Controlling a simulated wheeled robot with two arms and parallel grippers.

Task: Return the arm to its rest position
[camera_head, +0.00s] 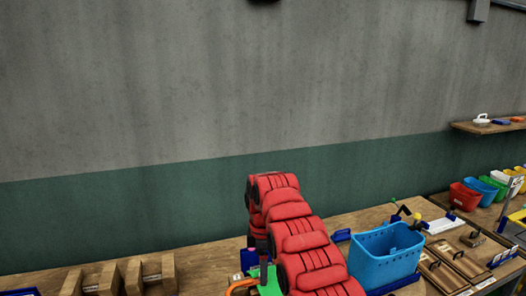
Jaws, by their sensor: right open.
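My right arm (300,240), red and segmented, rises from the bottom middle of the head view and bends over at its top. My right gripper (262,264) hangs down at the arm's far end, on its left side, over the wooden bench (215,264). It is open, but small in view and partly hidden by the arm. Green and orange parts show close to it, and I cannot tell whether it touches them. My left gripper is not in view.
A blue basket (386,252) stands right of my arm. Wooden blocks (122,278) stand at the lower left. Wooden boards with handles (455,262) lie at the right. Coloured bins (465,196) and a wall shelf (490,127) are farther right. The wall (150,90) behind is bare.

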